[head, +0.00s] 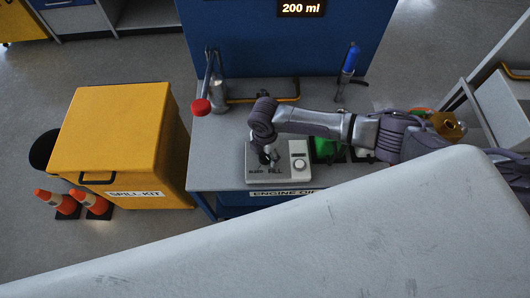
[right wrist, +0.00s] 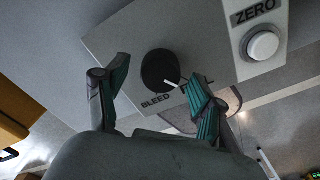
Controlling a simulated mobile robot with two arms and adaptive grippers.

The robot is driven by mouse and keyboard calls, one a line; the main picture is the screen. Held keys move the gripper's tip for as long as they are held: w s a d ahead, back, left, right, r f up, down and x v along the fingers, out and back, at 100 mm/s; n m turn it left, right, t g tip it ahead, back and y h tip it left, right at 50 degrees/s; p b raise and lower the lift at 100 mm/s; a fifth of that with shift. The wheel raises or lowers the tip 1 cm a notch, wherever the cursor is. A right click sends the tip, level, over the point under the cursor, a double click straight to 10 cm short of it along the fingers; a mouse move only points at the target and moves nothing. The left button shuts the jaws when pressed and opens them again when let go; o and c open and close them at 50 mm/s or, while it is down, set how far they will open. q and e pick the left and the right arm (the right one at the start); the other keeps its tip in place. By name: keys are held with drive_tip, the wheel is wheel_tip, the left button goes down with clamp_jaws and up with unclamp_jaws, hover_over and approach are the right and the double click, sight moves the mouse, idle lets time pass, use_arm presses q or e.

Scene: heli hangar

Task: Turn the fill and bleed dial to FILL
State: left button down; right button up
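The fill and bleed dial (right wrist: 161,70) is a round black knob on a pale grey control box (head: 294,178). Its white pointer line points down and right in the right wrist view, away from the BLEED label (right wrist: 156,101). The FILL label (head: 275,171) shows in the head view. In the right wrist view a finger covers the area right of BLEED. My right gripper (head: 268,157) is over the box; its open fingers (right wrist: 157,74) stand either side of the dial with gaps visible. Whether they touch it I cannot tell. My left gripper is not in view.
A ZERO button (right wrist: 262,45) is on the same box. A red-knobbed lever (head: 201,107), a blue-topped tool (head: 351,57) and green items (head: 324,148) are around the bench. A yellow spill kit bin (head: 118,135) stands left. A large pale surface (head: 330,235) fills the foreground.

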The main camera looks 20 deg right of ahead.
sight(265, 156)
wheel_tip(265, 156, up, 12)
idle(0.6)
idle(0.5)
